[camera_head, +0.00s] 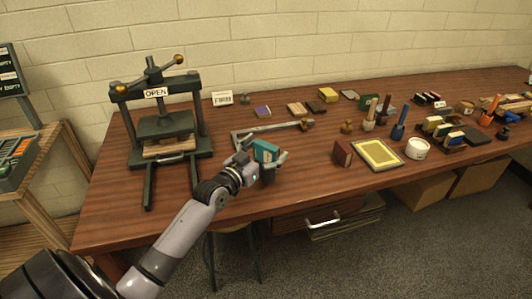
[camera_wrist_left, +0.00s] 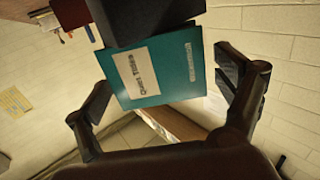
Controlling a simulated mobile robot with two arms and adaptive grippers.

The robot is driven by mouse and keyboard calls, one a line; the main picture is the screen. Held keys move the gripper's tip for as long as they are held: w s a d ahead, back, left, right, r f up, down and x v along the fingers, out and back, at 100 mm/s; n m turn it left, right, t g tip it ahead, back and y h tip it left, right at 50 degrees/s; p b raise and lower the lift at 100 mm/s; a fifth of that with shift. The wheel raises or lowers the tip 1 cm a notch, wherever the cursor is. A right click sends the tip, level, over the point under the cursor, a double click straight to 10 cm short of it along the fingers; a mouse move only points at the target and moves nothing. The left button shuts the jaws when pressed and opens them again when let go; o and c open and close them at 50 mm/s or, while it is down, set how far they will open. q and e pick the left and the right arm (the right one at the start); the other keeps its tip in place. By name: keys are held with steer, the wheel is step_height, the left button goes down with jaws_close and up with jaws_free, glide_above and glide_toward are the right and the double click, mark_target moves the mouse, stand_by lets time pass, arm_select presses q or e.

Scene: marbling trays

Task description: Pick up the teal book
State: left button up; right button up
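The teal book (camera_head: 265,150) is near the front of the wooden table, left of its middle, beside my left gripper (camera_head: 266,163). In the left wrist view, the teal book (camera_wrist_left: 160,72) shows its cover with a pale label. My left gripper (camera_wrist_left: 165,88) is open there, with one finger on either side of the book. A gap shows at the right finger; contact at the left finger cannot be told. A dark block (camera_wrist_left: 145,18) overlaps one end of the book in that view. My right gripper is not in view.
A press (camera_head: 165,125) stands on the table (camera_head: 225,205) at left. A grey L-shaped bar (camera_head: 265,129) lies behind the book. A dark red book (camera_head: 342,153), a yellow-faced panel (camera_head: 378,153) and a white tub (camera_head: 417,148) are to the right. The table's front edge is close.

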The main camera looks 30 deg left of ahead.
mark_target(266, 145)
arm_select(q)
steer(key=c, duration=1.3)
step_height(266, 145, up, 20)
steer(key=shift+r, duration=0.1)
